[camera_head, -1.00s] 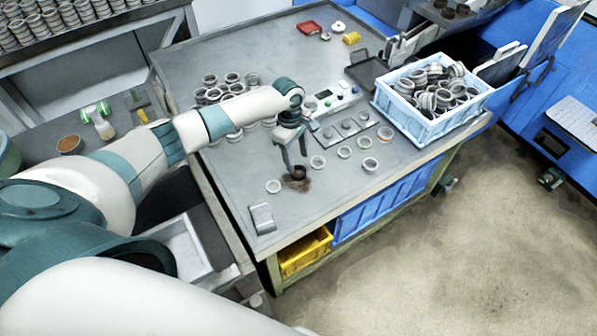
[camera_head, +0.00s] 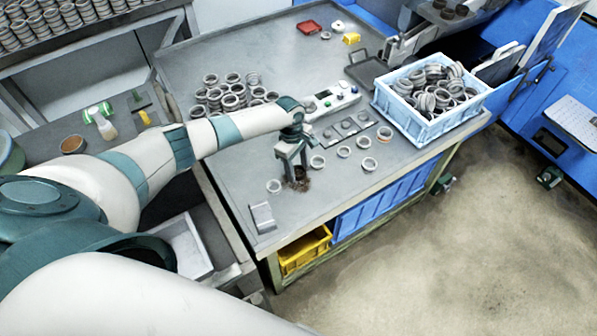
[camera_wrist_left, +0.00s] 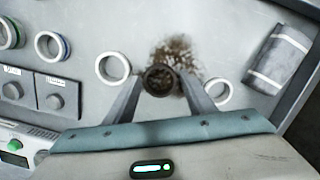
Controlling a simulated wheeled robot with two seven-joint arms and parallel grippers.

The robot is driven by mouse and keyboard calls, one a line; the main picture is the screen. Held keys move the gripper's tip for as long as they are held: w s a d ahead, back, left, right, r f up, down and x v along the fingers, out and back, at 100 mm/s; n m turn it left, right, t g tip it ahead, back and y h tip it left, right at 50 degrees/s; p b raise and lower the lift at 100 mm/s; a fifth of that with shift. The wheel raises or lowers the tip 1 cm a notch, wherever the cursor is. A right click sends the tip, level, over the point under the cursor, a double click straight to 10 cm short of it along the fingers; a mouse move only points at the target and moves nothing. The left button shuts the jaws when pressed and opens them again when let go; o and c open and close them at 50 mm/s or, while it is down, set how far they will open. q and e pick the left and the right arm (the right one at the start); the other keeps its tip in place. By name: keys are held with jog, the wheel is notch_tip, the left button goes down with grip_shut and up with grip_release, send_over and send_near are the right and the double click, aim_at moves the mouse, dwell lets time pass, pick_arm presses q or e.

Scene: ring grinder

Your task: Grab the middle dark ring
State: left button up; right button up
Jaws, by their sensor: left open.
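The dark ring (camera_wrist_left: 160,79) stands on the grey table over a brown smudge, with a light ring on either side of it. In the left wrist view it lies between the two fingers of my left gripper (camera_wrist_left: 161,88), which is open. In the head view the left gripper (camera_head: 297,174) points down at the ring, and its fingers mostly hide it. I cannot tell whether the fingers touch the ring. One light ring (camera_wrist_left: 113,68) is at its left in the wrist view, the other (camera_wrist_left: 218,91) at its right. My right gripper is not in view.
A panel with knobs (camera_head: 347,128) and a control box (camera_head: 333,100) are behind the gripper. Several stacked rings (camera_head: 229,90) are at the back left. A blue crate (camera_head: 408,117) of rings stands right. A metal block (camera_head: 262,217) lies near the front edge.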

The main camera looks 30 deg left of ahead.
pick_arm(q)
jog(key=c, duration=0.9)
jog(key=shift+r, duration=0.15)
jog(key=shift+r, duration=0.5)
jog(key=r, duration=0.2)
jog(key=r+b, duration=0.1)
jog(key=shift+s+d, duration=0.25)
jog(key=shift+d, duration=0.05)
jog(key=s+d+r+b, duration=0.1)
jog(key=s+d+r, duration=0.5)
jog(key=s+d, duration=0.1)
jog(key=shift+s+d+r+b, duration=0.2)
jog(key=shift+s+r+b, duration=0.2)
jog(key=shift+s, duration=0.1)
